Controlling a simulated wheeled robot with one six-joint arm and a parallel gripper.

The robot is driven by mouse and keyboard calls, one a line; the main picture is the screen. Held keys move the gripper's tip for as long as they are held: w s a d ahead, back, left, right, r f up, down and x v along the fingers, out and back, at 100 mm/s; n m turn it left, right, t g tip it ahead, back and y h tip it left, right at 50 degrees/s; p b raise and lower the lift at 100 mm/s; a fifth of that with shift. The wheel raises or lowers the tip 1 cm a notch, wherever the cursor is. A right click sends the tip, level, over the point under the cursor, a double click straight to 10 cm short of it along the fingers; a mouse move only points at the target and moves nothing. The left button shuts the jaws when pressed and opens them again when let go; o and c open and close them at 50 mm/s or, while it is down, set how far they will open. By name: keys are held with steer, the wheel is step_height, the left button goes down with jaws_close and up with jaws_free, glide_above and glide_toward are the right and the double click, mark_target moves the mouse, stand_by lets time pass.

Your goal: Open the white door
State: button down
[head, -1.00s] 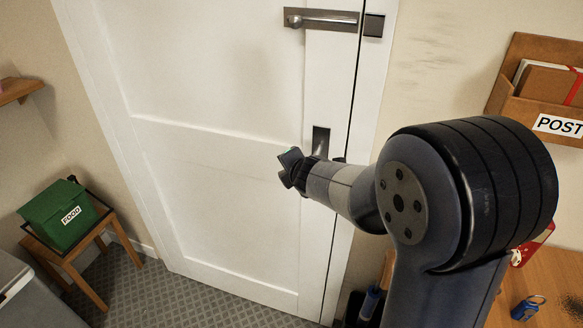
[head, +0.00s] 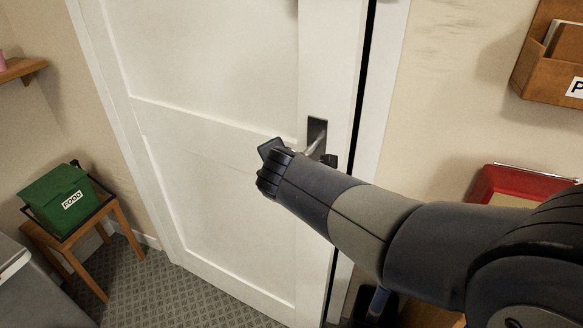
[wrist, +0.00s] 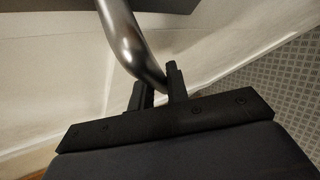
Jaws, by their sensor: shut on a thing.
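The white door (head: 215,75) stands slightly ajar, with a dark gap between its right edge and the frame. Its metal handle (head: 316,139) sits on a dark plate at the right side of the door. In the wrist view the curved metal handle (wrist: 127,42) comes down between the two dark fingers. My gripper (wrist: 158,88) is shut on the handle. In the head view my gripper (head: 276,165) is at the handle, and my wrist hides part of the fingers and handle.
A green food box (head: 60,198) sits on a wooden stool (head: 84,254) at the left. A wooden post holder (head: 545,70) hangs on the right wall, above a red tray (head: 515,184). Patterned floor (head: 150,290) shows clear in front of the door.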

steer(key=s+a+m+h+b, duration=0.3)
steer(key=s+a, duration=1.2)
steer(key=s, duration=0.1)
steer(key=shift+a+m+h, duration=0.15)
steer(key=shift+m+h, duration=0.15)
steer(key=shift+m, duration=0.1)
steer(key=shift+s+f, duration=0.1)
steer(key=c, duration=1.4)
jaws_free()
steer(key=p+v, duration=0.1)
steer(key=v, duration=0.9)
steer(key=shift+s+r+p, duration=0.25)
steer(key=shift+r+p, duration=0.1)
steer(key=shift+r, duration=0.05)
steer(key=shift+c, duration=0.3)
